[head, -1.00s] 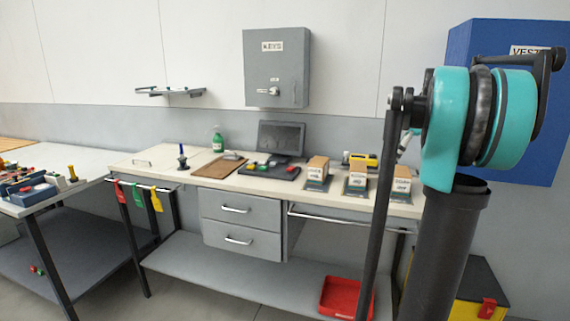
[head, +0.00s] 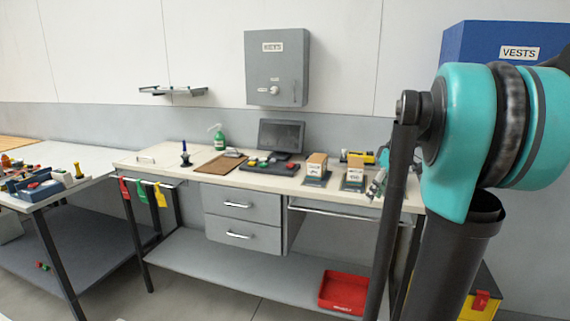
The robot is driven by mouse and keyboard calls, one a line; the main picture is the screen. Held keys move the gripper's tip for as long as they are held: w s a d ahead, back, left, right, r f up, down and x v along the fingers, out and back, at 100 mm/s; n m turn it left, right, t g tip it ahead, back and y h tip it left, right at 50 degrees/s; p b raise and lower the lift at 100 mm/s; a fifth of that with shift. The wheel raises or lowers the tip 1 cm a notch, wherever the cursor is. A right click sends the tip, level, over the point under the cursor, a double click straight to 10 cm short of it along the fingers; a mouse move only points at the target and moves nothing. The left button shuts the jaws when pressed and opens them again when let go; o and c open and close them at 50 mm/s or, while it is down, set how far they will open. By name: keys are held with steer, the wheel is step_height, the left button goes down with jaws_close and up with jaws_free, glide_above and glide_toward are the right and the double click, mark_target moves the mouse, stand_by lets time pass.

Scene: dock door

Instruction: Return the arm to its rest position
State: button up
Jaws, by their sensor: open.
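My teal and black arm (head: 467,140) fills the right side of the head view, its thick joint raised above a dark column. A thin dark link hangs down in front of the bench's right end. My gripper (head: 376,185) shows small, just left of that link. It is open, with nothing seen between its fingers. In the picture it is just right of a small white and brown card box (head: 353,178). I cannot tell its exact height over the bench. The rest of the arm near the gripper is hidden behind the link.
The workbench (head: 270,183) carries a monitor (head: 281,137), a green spray bottle (head: 220,140) and another card box (head: 316,167). A grey key cabinet (head: 277,68) and a blue vests box (head: 500,42) hang on the wall. A red tray (head: 342,293) lies on the lower shelf.

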steer(key=s+a+f+m+t+h, duration=0.1)
steer(key=s+a+f+m, duration=0.3)
steer(key=s+f, duration=0.6)
steer(key=s+a+f+m+t+h, duration=0.1)
steer(key=s+a+f+m, duration=0.3)
steer(key=s+f, duration=0.6)
step_height(320, 180, down, 4)
steer(key=shift+s+a+r+m+h, duration=0.25)
steer(key=shift+a+m+h, duration=0.15)
steer(key=shift+a, duration=0.25)
steer(key=shift+c, duration=0.4)
